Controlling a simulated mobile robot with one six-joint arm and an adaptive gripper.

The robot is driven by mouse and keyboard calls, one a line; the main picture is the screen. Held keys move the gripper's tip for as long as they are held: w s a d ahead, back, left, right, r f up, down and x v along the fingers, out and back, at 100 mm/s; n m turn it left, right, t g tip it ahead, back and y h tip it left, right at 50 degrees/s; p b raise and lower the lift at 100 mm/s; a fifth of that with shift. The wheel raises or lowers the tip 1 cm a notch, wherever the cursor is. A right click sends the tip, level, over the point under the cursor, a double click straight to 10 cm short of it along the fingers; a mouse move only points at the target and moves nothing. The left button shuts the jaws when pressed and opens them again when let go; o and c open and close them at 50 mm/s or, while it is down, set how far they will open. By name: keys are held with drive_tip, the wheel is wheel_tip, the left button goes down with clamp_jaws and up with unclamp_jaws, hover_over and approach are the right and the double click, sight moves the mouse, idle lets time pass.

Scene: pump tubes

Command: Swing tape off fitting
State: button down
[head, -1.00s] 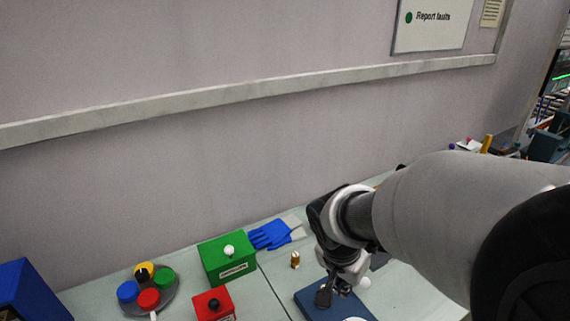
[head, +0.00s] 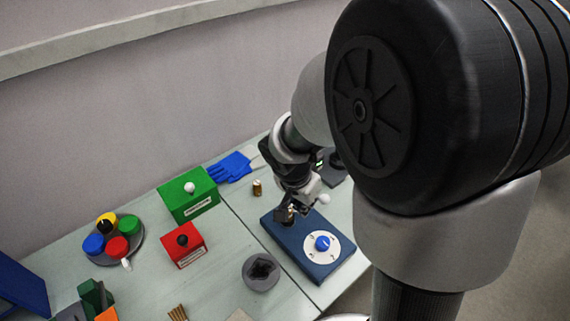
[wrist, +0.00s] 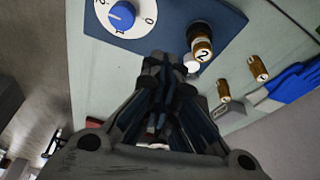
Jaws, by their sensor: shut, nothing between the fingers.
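A blue panel (head: 312,267) lies on the bench, and it also shows in the wrist view (wrist: 165,38). It carries a blue knob (head: 322,242) on a white dial (wrist: 137,27). A brass and black fitting (wrist: 200,42) marked "2" stands on the panel in the wrist view. A small white part (wrist: 190,62) shows at its base; I cannot tell whether it is tape. My gripper (wrist: 170,62) is shut and empty, its tips just beside the fitting in that picture; contact cannot be told. In the head view my gripper (head: 287,213) hangs over the panel's far left part.
Green (head: 188,197) and red (head: 183,243) boxes stand left of the panel. A brass cylinder (head: 257,187) stands behind it, near blue gloves (head: 228,167). A grey round holder (head: 262,272) sits left of the panel. Bare bench (head: 217,292) shows at the front.

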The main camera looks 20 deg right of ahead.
drive_tip(key=b+x, duration=0.2)
drive_tip(key=x, duration=0.4)
drive_tip(key=shift+f, duration=0.15)
drive_tip(key=d, duration=0.1)
drive_tip(key=w+d, duration=0.1)
drive_tip(key=d, duration=0.1)
drive_tip(key=shift+w+f, duration=0.1)
drive_tip(key=shift+w, duration=0.25)
drive_tip(key=shift+w+d, duration=0.15)
drive_tip(key=shift+d, duration=0.05)
drive_tip(key=shift+d, duration=0.1)
drive_tip(key=shift+d+n, duration=0.2)
drive_tip(key=shift+n, duration=0.2)
